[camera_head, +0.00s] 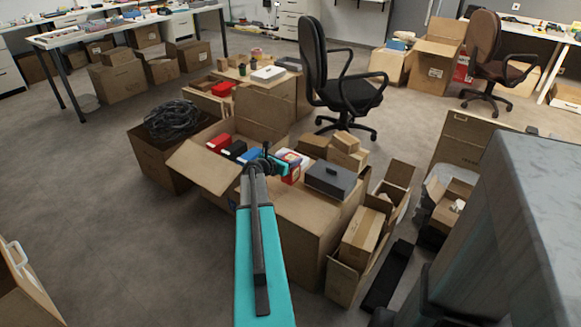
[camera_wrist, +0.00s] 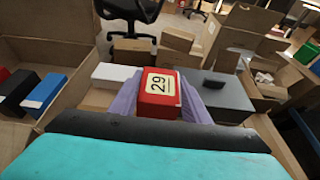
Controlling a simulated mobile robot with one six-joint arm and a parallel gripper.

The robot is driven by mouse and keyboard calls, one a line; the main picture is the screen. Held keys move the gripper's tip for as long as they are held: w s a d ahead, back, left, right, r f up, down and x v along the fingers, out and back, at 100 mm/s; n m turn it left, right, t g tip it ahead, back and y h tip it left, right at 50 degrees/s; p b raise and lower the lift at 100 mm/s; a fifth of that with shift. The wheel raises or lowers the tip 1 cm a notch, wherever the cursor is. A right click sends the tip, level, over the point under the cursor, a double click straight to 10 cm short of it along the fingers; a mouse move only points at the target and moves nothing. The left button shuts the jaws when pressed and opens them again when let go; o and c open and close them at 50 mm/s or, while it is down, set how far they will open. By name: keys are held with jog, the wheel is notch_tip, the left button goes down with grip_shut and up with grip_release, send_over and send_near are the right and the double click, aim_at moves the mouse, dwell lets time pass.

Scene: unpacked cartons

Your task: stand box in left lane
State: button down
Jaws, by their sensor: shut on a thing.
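My gripper (camera_wrist: 159,100) is shut on a red box (camera_wrist: 152,108) with a cream label reading 29, turned sideways. Its pale purple fingers lie on either side of the box. In the head view the red box (camera_head: 291,175) is at the arm's end, above the near carton group, partly hidden by my gripper. Left of it, an open carton (camera_head: 205,170) holds a row with a red box (camera_head: 219,142), a black box (camera_head: 235,149) and a blue box (camera_wrist: 45,91). A white box (camera_wrist: 114,73) lies nearer the held box. I cannot tell the lane borders or whether the held box touches anything underneath.
A dark grey box (camera_head: 331,179) sits on the carton to the right of my gripper, with small brown boxes (camera_head: 347,151) behind it. Open carton flaps stand at left and right. An office chair (camera_head: 340,80) is behind.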

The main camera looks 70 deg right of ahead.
jog(key=shift+f+b, duration=0.35)
jog(key=shift+f, duration=1.35)
jog(key=shift+f, duration=0.1)
jog(key=c, duration=1)
grip_release()
jog(key=shift+w+a+r, duration=0.1)
jog(key=shift+a+r, duration=0.15)
jog(key=shift+a, duration=0.15)
jog(key=v, duration=1.1)
jog(key=shift+p, duration=0.4)
jog(key=shift+a, duration=0.1)
